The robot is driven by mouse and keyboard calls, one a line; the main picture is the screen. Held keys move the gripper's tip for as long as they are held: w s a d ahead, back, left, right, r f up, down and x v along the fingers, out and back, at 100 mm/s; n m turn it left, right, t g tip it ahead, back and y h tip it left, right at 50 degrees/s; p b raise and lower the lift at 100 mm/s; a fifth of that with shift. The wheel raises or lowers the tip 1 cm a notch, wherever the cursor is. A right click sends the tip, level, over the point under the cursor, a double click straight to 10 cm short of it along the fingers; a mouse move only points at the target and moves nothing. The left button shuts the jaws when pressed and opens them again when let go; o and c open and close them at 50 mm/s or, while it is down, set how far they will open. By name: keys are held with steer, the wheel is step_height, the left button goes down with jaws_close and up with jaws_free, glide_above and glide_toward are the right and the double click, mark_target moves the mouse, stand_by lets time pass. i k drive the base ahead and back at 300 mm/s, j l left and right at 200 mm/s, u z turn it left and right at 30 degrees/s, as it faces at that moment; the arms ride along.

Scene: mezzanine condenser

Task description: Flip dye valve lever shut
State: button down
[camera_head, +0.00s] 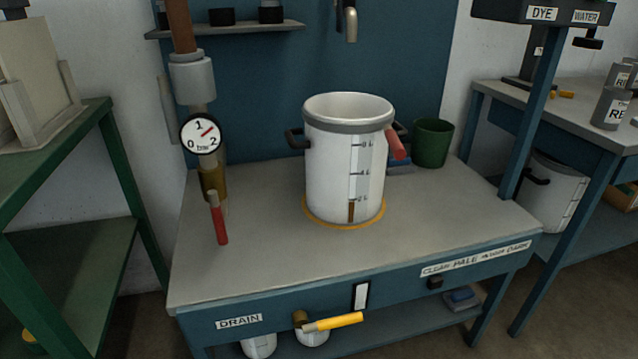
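A red-handled lever (219,222) hangs, slightly tilted, from a brass valve body (213,182) at the left of the bench, below a pipe with a round gauge. It carries no label that I can read. A DYE sign (541,13) sits on a dark box at the top right, beside a WATER sign (585,16). A yellow-handled lever (333,322) lies nearly level at the bench front, near the DRAIN label (239,321). I cannot tell from the picture which lever is the dye valve's. My gripper is not in view.
A white pot (345,165) with a level strip stands on an orange ring mid-bench. A green cup (432,143) and a red-handled object (397,143) are behind it. The gauge (201,134) needle points between 1 and 2. The bench top's front left is clear.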

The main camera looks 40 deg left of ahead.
mark_target(215, 206)
steer(key=u, duration=2.1)
